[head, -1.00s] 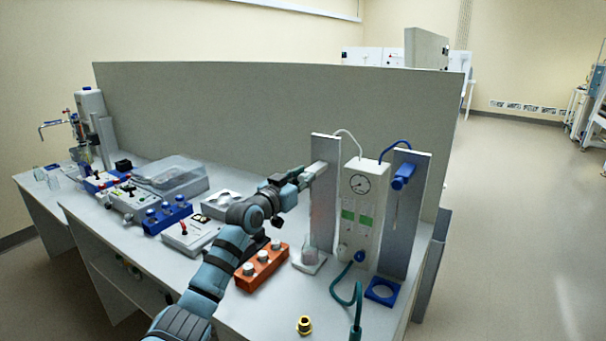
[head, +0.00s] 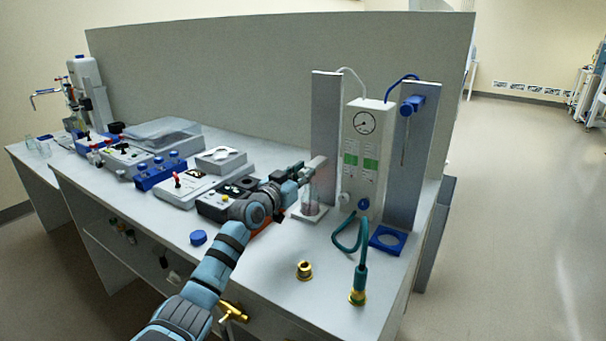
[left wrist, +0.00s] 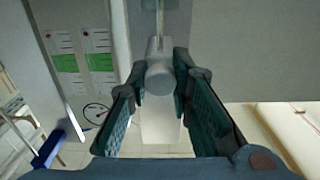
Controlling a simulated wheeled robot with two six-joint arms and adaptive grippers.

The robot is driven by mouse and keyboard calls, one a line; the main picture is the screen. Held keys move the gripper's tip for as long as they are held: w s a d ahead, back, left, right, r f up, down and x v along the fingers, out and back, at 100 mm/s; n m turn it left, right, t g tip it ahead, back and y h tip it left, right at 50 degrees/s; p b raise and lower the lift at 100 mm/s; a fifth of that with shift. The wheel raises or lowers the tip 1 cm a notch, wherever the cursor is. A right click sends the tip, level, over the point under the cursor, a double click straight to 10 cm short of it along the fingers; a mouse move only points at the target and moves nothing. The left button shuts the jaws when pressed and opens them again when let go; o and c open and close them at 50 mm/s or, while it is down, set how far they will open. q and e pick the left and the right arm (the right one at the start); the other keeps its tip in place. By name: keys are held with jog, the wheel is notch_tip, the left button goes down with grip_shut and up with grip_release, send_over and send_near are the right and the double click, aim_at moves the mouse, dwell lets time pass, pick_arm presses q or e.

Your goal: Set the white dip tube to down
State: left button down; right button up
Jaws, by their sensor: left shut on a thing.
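The white dip tube's holder (head: 316,163) is a pale block on the left grey upright plate (head: 327,110), with a white hose looping above the plate. My left gripper (head: 301,174) reaches it from the left and is shut on it. In the left wrist view the white dip tube's holder (left wrist: 160,75) sits between both fingers, with a thin pale rod beyond. A clear beaker (head: 311,203) stands on a white base directly below the holder. I cannot tell how far the tube's tip is inside it. My right gripper is out of view.
A white gauge box (head: 364,145) stands just right. Beyond it, a blue dip tube holder (head: 413,103) sits high on the right plate above a blue ring base (head: 388,241). A green hose (head: 362,268) and a brass fitting (head: 304,270) occupy the front bench.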

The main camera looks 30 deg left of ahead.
pick_arm(q)
jog(key=c, duration=1.4)
grip_release()
jog(key=shift+c, duration=0.2)
jog(key=s, duration=1.2)
jog(key=shift+d, duration=0.15)
jog(key=shift+s, duration=0.1)
